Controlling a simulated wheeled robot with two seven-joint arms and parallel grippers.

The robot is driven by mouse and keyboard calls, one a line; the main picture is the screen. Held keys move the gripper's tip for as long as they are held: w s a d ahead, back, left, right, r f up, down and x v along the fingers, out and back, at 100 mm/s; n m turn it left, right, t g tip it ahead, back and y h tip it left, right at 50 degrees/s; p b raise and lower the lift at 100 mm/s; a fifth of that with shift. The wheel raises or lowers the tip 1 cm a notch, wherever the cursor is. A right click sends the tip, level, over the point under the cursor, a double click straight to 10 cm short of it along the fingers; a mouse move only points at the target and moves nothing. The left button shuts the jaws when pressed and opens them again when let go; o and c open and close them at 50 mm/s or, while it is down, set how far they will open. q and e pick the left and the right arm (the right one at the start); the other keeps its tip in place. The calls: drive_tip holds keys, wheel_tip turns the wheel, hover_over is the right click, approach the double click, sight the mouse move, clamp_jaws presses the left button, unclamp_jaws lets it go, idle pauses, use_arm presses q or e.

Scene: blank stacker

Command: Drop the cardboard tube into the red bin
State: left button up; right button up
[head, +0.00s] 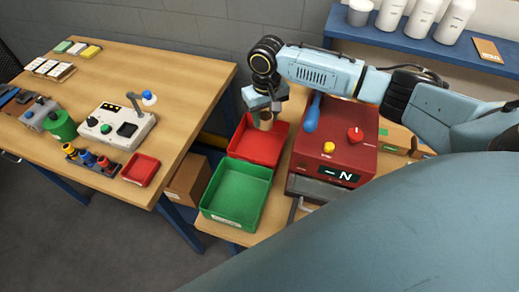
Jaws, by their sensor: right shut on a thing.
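My right gripper (265,108) is shut on the cardboard tube (266,122), a short tan piece that shows just below the jaws. The tube is over the red bin (247,152), near its back. Whether the tube's lower end touches the bin floor I cannot tell. The red bin is open at the top, and the part of it that shows is empty. My left gripper is out of view.
A green bin (236,196) stands in front of the red bin. A red machine (338,135) with a blue handle (312,113) is close on the right. A wooden table (190,85) with a small red tray (140,170) is on the left.

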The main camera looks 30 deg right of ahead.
drive_tip(key=o, duration=1)
drive_tip(key=shift+o, duration=0.2)
drive_tip(key=shift+r, duration=0.1)
wheel_tip(320, 180, up, 13)
drive_tip(key=shift+r, duration=0.2)
drive_tip(key=shift+f, duration=0.1)
